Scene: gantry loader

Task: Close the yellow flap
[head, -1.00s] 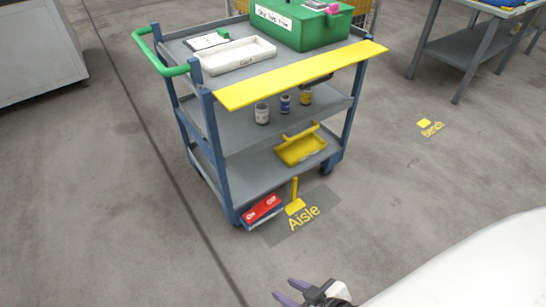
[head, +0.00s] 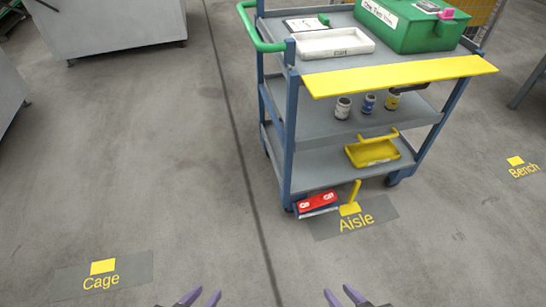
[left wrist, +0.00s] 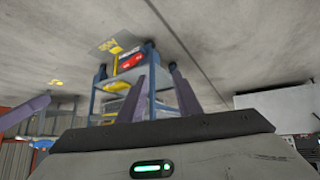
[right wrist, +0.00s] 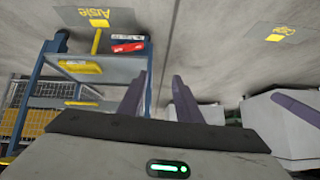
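The yellow flap (head: 400,75) is a long flat board along the near top edge of the blue-grey cart (head: 330,180). It sticks out roughly level over the lower shelves. My left gripper (head: 200,297) and right gripper (head: 343,297) show at the bottom of the head view, well short of the cart. Both have their fingers apart with nothing between them. The wrist views show the cart's lower part upside down, beyond the left gripper's fingers (left wrist: 164,85) and left of the right gripper's fingers (right wrist: 160,85).
The cart top holds a white tray (head: 335,43) and a green box (head: 405,25). Small jars (head: 368,103) and a yellow dustpan-like tray (head: 372,153) are on its shelves. A red box (head: 317,203) lies by its foot.

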